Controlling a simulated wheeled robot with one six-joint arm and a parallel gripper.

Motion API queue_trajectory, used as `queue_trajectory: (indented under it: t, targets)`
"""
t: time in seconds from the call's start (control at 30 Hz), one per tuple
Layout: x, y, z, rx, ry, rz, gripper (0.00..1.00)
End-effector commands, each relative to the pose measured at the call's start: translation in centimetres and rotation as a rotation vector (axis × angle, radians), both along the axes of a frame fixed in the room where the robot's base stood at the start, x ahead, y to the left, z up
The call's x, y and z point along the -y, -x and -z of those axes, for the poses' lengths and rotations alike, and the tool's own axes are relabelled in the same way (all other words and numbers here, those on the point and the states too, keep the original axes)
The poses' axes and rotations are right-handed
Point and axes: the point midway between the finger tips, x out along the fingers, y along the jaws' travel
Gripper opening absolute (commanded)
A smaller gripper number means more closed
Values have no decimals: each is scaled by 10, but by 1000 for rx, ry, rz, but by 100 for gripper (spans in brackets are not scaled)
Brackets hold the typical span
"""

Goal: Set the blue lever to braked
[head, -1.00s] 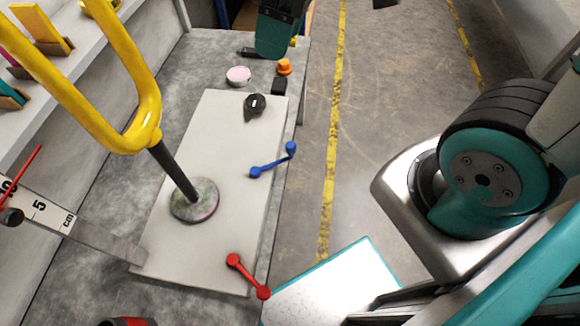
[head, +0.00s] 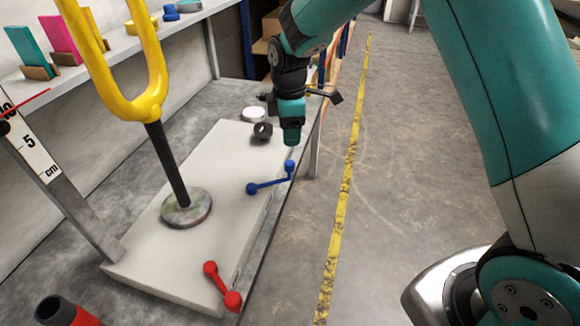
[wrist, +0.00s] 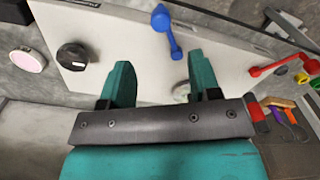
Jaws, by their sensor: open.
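The blue lever (head: 270,183) is on the side of the pale board (head: 232,140), with one round end on the board's face and the other round end toward its right edge. It also shows in the wrist view (wrist: 168,32), beyond the fingertips and near the top. My gripper (head: 291,140) is above the far right part of the board, behind the lever and apart from it. In the wrist view my gripper (wrist: 160,72) has its two teal fingers spread with nothing between them.
A red lever (head: 222,287) is at the board's near end, a black knob (head: 263,131) at its far end. A yellow fork on a dark post (head: 168,165) stands on the board's left. A measuring scale (head: 30,150) is farther left. Floor to the right is clear.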

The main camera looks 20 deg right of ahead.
Motion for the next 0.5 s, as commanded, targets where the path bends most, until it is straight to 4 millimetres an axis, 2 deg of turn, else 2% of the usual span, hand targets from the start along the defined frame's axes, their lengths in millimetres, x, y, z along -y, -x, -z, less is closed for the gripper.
queue_trajectory:
  t: [0.03,0.23,0.4,0.5]
  targets:
    - [-1,1,14,-4,0,-1,57]
    - [0,1,60,-4,0,1,57]
    - [1,1,88,-2,0,3,57]
    - [2,0,99,-1,0,4,57]
